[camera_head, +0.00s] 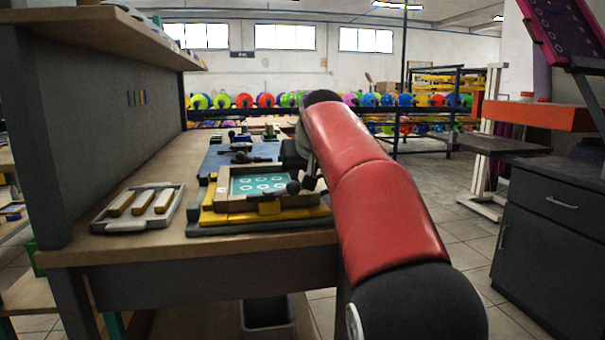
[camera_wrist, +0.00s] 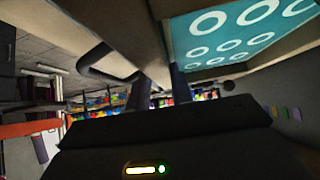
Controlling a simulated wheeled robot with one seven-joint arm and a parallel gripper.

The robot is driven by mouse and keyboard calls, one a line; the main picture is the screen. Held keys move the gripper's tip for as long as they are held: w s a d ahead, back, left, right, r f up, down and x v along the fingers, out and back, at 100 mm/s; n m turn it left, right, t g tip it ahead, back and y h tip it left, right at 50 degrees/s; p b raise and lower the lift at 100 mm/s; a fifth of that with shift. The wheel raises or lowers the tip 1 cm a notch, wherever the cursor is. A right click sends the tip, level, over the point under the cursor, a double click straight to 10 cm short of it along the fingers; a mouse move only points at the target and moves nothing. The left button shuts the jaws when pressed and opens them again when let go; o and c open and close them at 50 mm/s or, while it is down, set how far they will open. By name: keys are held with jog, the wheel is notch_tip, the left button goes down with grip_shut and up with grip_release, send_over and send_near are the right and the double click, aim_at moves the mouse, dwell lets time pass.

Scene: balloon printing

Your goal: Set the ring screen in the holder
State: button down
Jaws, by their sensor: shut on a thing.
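The ring screen (camera_head: 232,205) is a pale wooden frame around a teal sheet with white rings. It lies roughly flat over the yellow and grey holder (camera_head: 212,218) on the workbench. Whether it rests in the holder or hovers just above it, I cannot tell. In the wrist view the teal sheet (camera_wrist: 235,32) fills the upper right, beside the pale frame. My gripper (camera_wrist: 160,80) is shut on the ring screen at its frame. In the head view my red arm hides most of the gripper and the screen's right side. Dark clamp knobs (camera_head: 293,187) show at the holder's front right.
A grey tray (camera_head: 102,222) with several wooden-handled blocks stands left on the workbench (camera_head: 150,246). A blue mat (camera_head: 215,160) with small dark tools lies behind the holder. A grey partition (camera_head: 100,130) borders the left. A dark cabinet (camera_head: 545,225) stands right across open floor.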

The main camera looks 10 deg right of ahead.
jog(key=shift+a+f, duration=0.1)
jog(key=shift+f, duration=0.05)
jog(key=c, duration=1.2)
grip_release()
jog(key=shift+c, duration=0.2)
jog(key=p+v, duration=0.1)
jog(key=v, duration=1.1)
jog(key=shift+r+p, duration=0.35)
jog(key=shift+r, duration=0.25)
jog(key=s+f+g, duration=0.3)
jog(key=s+f, duration=2.6)
jog(key=f, duration=0.3)
jog(key=shift+s, duration=0.15)
